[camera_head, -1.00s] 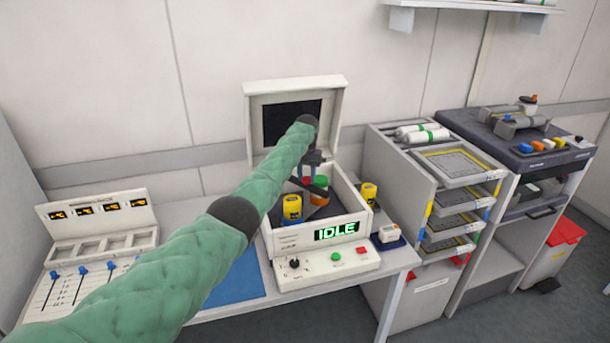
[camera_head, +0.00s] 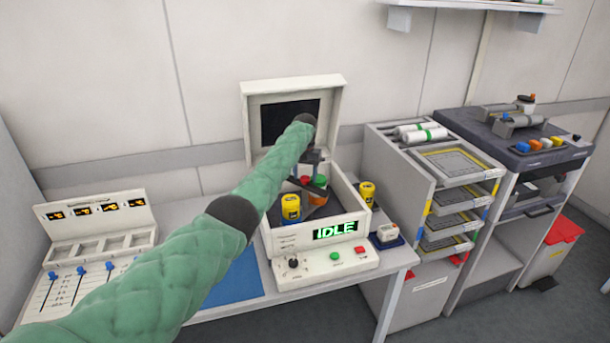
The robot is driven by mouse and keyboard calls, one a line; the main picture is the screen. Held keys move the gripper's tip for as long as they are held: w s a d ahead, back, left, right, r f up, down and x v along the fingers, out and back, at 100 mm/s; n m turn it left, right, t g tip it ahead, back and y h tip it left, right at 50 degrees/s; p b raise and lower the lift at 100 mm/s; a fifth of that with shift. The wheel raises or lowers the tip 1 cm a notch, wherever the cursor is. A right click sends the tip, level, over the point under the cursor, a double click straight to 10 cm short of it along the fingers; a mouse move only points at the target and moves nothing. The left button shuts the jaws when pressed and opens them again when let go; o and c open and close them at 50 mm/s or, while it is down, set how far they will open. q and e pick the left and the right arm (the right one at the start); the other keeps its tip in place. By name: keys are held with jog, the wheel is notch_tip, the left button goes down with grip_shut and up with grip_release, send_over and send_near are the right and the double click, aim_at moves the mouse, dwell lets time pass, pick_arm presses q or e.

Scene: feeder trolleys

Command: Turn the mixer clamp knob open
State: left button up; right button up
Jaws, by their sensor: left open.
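The mixer (camera_head: 284,243) is a white box on the table with its lid (camera_head: 337,90) raised and a green IDLE display (camera_head: 335,230). Inside it are a yellow jar (camera_head: 290,208), a green knob (camera_head: 319,181) and a red knob (camera_head: 305,179); which one is the clamp knob I cannot tell. My left arm reaches in from the left over the mixer. My left gripper (camera_head: 308,183) points down into the chamber at the knobs, open; its fingertips are small and partly hidden, and contact cannot be told. My right gripper is not in view.
A second yellow jar (camera_head: 367,194) stands right of the mixer, near a small white device (camera_head: 388,233). A panel with blue sliders (camera_head: 82,272) is at the left. A tray rack (camera_head: 403,182) stands to the right. The raised lid is close behind my arm.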

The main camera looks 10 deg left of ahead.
aim_at(305, 178)
pick_arm(q)
jog(key=shift+r, duration=0.25)
notch_tip(305, 178, up, 6)
jog(key=shift+f+b, duration=0.25)
jog(key=shift+b, duration=0.95)
jog(key=shift+r, duration=0.9)
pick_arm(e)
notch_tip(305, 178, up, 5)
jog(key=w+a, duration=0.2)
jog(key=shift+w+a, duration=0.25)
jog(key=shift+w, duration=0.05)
